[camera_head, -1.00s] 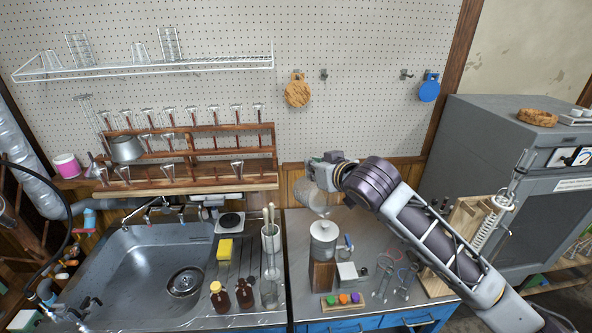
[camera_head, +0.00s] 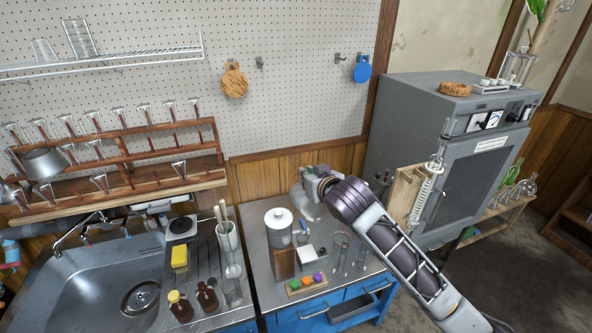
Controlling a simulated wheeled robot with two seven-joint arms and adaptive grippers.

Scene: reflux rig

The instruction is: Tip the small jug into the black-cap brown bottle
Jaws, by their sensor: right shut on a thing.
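My right gripper (camera_head: 309,187) is above the back of the grey counter, behind the white-lidded canister. It is shut on a pale, see-through vessel (camera_head: 304,203), apparently the small jug; it is small here, and its contents and exact tilt cannot be told. Two brown bottles stand at the front of the sink's drainboard. The one on the right, with a dark cap, looks like the black-cap brown bottle (camera_head: 207,297). The other brown bottle (camera_head: 180,307) has a yellow cap and stands just left of it. The held vessel is well apart from both, up and to the right. My left gripper is not in view.
A glass cylinder (camera_head: 232,287) stands right of the dark-capped bottle. The canister (camera_head: 278,228), a wooden block (camera_head: 283,264) and a rack of coloured stoppers (camera_head: 306,283) stand between bottles and gripper. The sink (camera_head: 90,300) lies left.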

